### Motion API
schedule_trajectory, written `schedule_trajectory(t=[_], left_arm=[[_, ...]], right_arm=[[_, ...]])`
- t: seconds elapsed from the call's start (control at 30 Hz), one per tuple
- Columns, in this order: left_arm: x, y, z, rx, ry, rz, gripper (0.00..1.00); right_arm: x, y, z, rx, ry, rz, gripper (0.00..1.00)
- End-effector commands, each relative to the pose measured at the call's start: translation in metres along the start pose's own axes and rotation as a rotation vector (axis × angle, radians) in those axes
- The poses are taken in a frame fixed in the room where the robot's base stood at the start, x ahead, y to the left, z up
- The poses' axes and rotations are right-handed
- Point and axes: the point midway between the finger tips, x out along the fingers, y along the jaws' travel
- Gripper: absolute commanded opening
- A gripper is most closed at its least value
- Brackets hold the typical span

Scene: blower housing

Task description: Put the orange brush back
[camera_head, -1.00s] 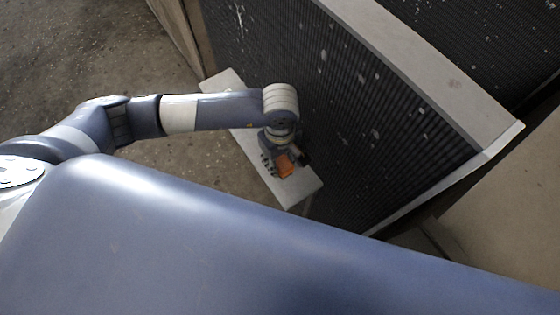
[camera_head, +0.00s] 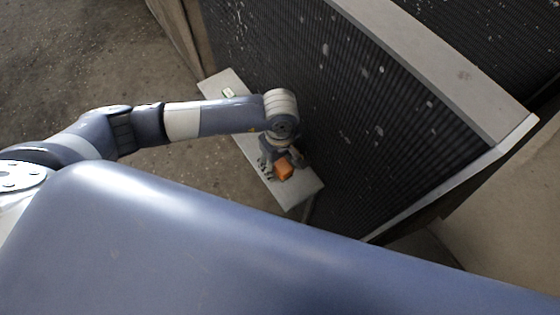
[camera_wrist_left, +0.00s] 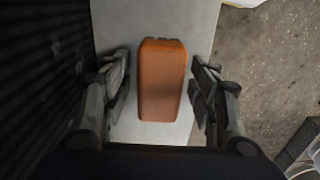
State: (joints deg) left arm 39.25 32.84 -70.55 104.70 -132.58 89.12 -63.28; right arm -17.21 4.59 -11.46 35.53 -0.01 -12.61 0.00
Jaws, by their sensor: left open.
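The orange brush (camera_head: 284,170) lies on a narrow pale bench (camera_head: 300,189) beside the dark ribbed panel. In the left wrist view the brush (camera_wrist_left: 162,80) shows as a rounded orange block on the pale bench top (camera_wrist_left: 205,22). My left gripper (camera_head: 281,166) is over the brush at the bench's near end. In the left wrist view its open fingers (camera_wrist_left: 160,92) stand on both sides of the brush, with a gap on each side. My right gripper is not in view.
The dark ribbed panel (camera_head: 345,110) with a pale frame rises close along the bench's right side. A small light object (camera_head: 229,92) lies at the bench's far end. Bare floor (camera_head: 90,50) is open to the left.

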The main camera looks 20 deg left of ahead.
Motion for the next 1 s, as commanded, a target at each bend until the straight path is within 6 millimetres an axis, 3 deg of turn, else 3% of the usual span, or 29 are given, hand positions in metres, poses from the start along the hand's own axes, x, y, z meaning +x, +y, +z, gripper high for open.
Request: schedule_trajectory(t=[0.17,0.7,1.0], left_arm=[[-0.003,0.0,0.0,0.0,0.0,0.0,0.55],[-0.101,0.0,-0.001,0.001,0.002,0.002,0.55],[-0.122,0.0,0.0,0.0,0.0,0.0,0.55]], right_arm=[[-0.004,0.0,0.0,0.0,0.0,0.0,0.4],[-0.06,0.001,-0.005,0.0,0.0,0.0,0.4],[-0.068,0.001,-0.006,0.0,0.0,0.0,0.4]])
